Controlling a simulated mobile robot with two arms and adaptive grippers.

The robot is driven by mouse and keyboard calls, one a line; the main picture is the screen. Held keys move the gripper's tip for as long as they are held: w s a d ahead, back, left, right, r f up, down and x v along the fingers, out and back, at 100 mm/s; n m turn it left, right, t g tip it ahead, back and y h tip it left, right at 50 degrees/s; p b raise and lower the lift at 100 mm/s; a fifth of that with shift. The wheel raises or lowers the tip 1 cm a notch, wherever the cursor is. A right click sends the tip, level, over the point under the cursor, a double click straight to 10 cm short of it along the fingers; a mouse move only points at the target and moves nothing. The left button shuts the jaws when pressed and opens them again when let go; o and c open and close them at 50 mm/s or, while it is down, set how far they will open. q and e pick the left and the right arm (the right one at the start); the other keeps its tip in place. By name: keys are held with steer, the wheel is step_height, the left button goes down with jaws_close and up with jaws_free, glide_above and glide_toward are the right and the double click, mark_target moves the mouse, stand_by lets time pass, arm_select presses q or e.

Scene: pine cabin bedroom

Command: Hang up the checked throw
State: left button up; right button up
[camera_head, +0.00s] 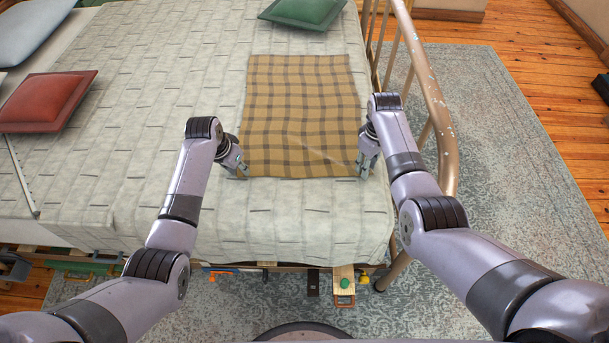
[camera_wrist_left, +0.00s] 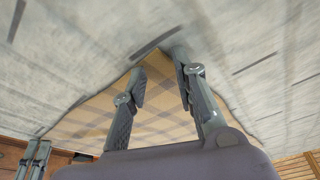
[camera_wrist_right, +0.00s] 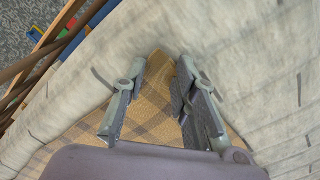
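The checked throw (camera_head: 300,110), tan-yellow with dark bands, lies flat on the bed near its front right edge. My left gripper (camera_head: 240,173) is at the throw's near left corner. In the left wrist view, its fingers (camera_wrist_left: 160,62) are apart, with the corner of the throw (camera_wrist_left: 88,120) between or under them. My right gripper (camera_head: 364,170) is at the near right corner. In the right wrist view, its fingers (camera_wrist_right: 164,66) are apart, with the other corner of the throw (camera_wrist_right: 155,108) between or under them. Contact with the cloth is unclear.
The bed (camera_head: 120,150) has a pale patterned cover. A worn metal rail (camera_head: 434,95) runs along its right side, close to my right arm. Red (camera_head: 45,100) and green (camera_head: 302,10) cushions lie on the bed. Small items, including an orange-framed one (camera_head: 344,296), show below its front edge.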

arm_select(q)
steer(key=shift+d+f, duration=0.1)
steer(key=shift+f, duration=0.1)
jaws_close()
arm_select(e)
steer(key=shift+f, duration=0.15)
jaws_close()
steer(key=shift+s, duration=0.1)
stand_by(1.4)
arm_select(q)
steer(key=shift+r, duration=0.15)
